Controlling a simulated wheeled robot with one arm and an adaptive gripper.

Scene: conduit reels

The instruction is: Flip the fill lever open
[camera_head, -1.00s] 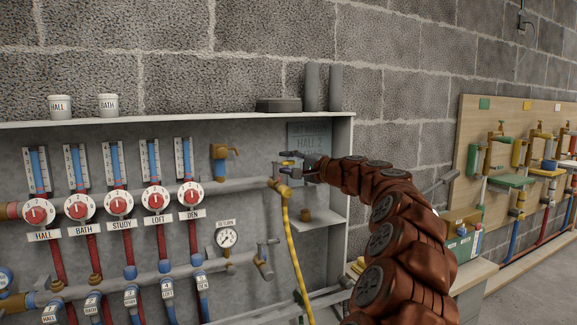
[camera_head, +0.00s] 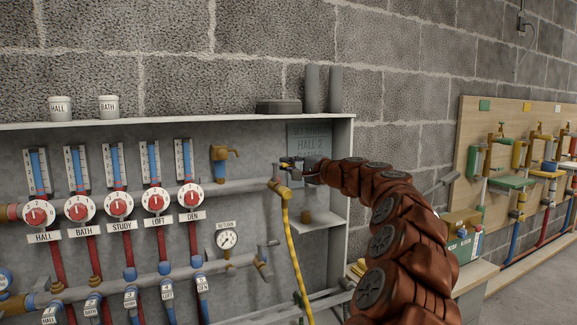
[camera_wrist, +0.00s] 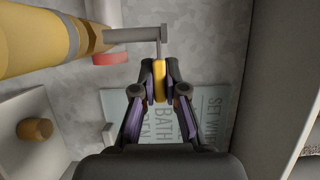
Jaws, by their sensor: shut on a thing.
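The fill lever has a yellow grip (camera_wrist: 160,80) on a thin grey arm, seen in the wrist view. The arm joins a grey bar beside a brass valve body (camera_wrist: 92,38). My gripper (camera_wrist: 160,82) is shut on the yellow grip, with one finger on each side of it. In the head view my gripper (camera_head: 291,163) is at the right end of the upper grey pipe, in front of the grey plaque. The brass fitting (camera_head: 280,187) there has a yellow hose (camera_head: 292,240) hanging from it. The grip is mostly hidden in the head view.
The cabinet's right side wall (camera_head: 341,180) is close to my gripper. A small shelf (camera_head: 315,219) with a brass piece lies below it. The grey plaque (camera_head: 309,140) is behind. Red dials, gauges and pipes fill the left side.

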